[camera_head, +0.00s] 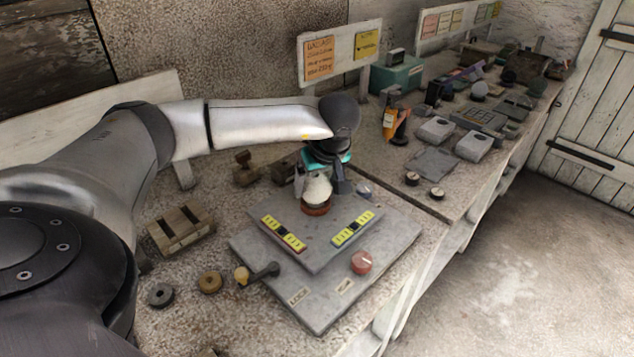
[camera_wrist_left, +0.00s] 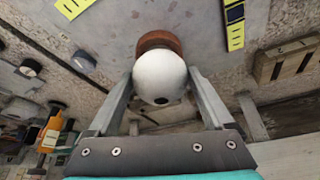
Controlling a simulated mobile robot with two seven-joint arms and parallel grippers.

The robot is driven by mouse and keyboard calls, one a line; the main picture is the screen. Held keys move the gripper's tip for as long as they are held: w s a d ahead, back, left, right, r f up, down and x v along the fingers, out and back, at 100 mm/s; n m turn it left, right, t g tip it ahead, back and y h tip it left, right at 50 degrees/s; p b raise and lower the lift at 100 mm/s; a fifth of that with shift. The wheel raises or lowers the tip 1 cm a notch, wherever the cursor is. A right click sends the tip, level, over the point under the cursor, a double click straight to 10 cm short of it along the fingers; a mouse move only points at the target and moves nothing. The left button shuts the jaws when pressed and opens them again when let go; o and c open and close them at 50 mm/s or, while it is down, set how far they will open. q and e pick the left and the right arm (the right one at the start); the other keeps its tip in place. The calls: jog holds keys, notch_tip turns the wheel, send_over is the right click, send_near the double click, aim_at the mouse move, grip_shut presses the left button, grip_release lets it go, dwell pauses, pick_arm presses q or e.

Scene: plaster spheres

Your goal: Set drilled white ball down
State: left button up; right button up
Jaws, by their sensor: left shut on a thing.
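The drilled white ball (camera_head: 317,189) is between the fingers of my left gripper (camera_head: 318,182), at the brown ring-like seat on the grey plate. In the left wrist view the white ball (camera_wrist_left: 160,76) shows a dark hole facing the camera. The fingers of my left gripper (camera_wrist_left: 160,84) lie on either side of it, shut on it. The reddish-brown seat (camera_wrist_left: 159,41) shows just beyond the ball. In the head view the seat (camera_head: 316,209) is directly below the ball. I cannot tell whether the ball touches it. My right gripper is not in view.
The grey plate (camera_head: 290,256) carries two yellow levels (camera_head: 283,232), a red knob (camera_head: 361,262) and a black lever with a yellowish knob (camera_head: 258,274). A slotted wooden block (camera_head: 181,229) stands left. Several devices crowd the bench at the back right.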

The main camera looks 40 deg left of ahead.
aim_at(317, 178)
pick_arm(q)
jog(key=shift+f, duration=0.45)
jog(key=o, duration=1.3)
jog(key=shift+r+p, duration=1.45)
jog(key=shift+r, duration=0.65)
jog(key=shift+f, duration=0.1)
